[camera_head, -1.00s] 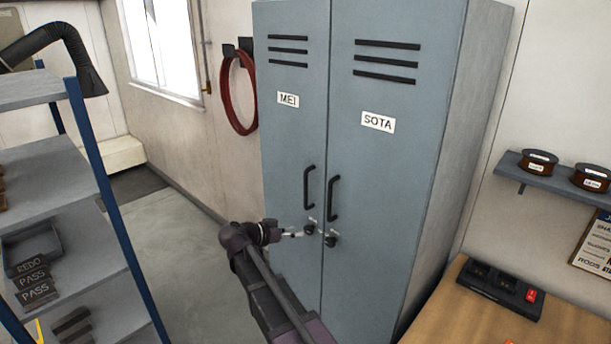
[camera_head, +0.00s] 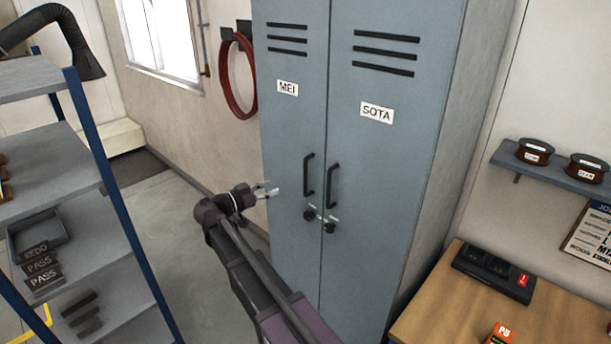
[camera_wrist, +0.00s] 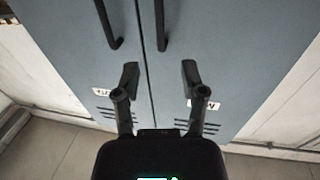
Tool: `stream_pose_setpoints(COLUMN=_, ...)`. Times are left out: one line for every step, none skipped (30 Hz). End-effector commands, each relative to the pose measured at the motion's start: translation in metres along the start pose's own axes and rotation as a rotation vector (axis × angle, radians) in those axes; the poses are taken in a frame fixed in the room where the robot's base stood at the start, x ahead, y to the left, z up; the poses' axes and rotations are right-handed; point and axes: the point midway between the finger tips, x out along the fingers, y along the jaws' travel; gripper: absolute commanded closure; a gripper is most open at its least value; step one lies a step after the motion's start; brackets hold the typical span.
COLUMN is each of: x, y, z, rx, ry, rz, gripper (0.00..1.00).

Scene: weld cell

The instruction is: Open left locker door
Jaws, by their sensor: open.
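The left locker door (camera_head: 286,140), labelled MEI, is closed, flush with the right door (camera_head: 375,150), labelled SOTA. Its black bar handle (camera_head: 308,176) is upright near the seam, with a dark round lock or knob (camera_head: 310,212) below. My gripper (camera_head: 268,190) is open and empty, left of that handle and apart from it. In the wrist view, which shows the locker upside down, the open fingers (camera_wrist: 160,78) point at the doors. The left door's handle (camera_wrist: 162,25) appears beyond the fingertips, right of the seam; the other handle (camera_wrist: 107,25) is to its left.
A shelf rack (camera_head: 60,170) with bins and plates stands at the left. A workbench (camera_head: 450,315) with a dark charger-like device (camera_head: 494,270) is at the right, below a wall shelf (camera_head: 550,170) with spools. Open floor (camera_head: 170,225) lies left of the locker.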

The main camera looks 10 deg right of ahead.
Motion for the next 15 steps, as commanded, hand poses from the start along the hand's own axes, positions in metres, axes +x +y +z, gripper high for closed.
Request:
stream_pose_setpoints(x=0.003, y=0.0, z=0.0, rx=0.0, ry=0.0, rz=0.001, gripper=0.46)
stream_pose_setpoints(x=0.005, y=0.0, z=0.0, rx=0.0, ry=0.0, rz=0.001, gripper=0.46)
stream_pose_setpoints(x=0.009, y=0.0, z=0.0, rx=0.0, ry=0.0, rz=0.002, gripper=0.46)
stream_pose_setpoints(x=0.012, y=0.0, z=0.0, rx=0.0, ry=0.0, rz=0.002, gripper=0.46)
stream_pose_setpoints(x=0.015, y=0.0, z=0.0, rx=0.0, ry=-0.001, rz=0.003, gripper=0.46)
stream_pose_setpoints(x=0.019, y=0.0, z=0.0, rx=-0.001, ry=-0.001, rz=0.003, gripper=0.46)
stream_pose_setpoints(x=0.022, y=0.0, z=0.0, rx=-0.001, ry=-0.001, rz=0.002, gripper=0.46)
stream_pose_setpoints(x=0.026, y=0.0, z=0.0, rx=-0.001, ry=-0.001, rz=0.001, gripper=0.46)
stream_pose_setpoints(x=0.032, y=0.0, z=0.0, rx=-0.001, ry=-0.001, rz=0.002, gripper=0.46)
stream_pose_setpoints(x=0.036, y=0.0, z=0.0, rx=-0.001, ry=-0.001, rz=0.003, gripper=0.46)
stream_pose_setpoints(x=0.041, y=0.0, z=0.0, rx=-0.001, ry=-0.001, rz=0.003, gripper=0.46)
stream_pose_setpoints(x=0.046, y=0.0, z=0.0, rx=-0.001, ry=-0.001, rz=0.002, gripper=0.46)
stream_pose_setpoints(x=0.05, y=0.0, z=0.0, rx=-0.001, ry=-0.001, rz=0.002, gripper=0.46)
stream_pose_setpoints(x=0.055, y=0.0, z=0.0, rx=-0.001, ry=-0.001, rz=0.002, gripper=0.46)
stream_pose_setpoints(x=0.061, y=0.0, z=0.0, rx=-0.001, ry=-0.001, rz=0.003, gripper=0.46)
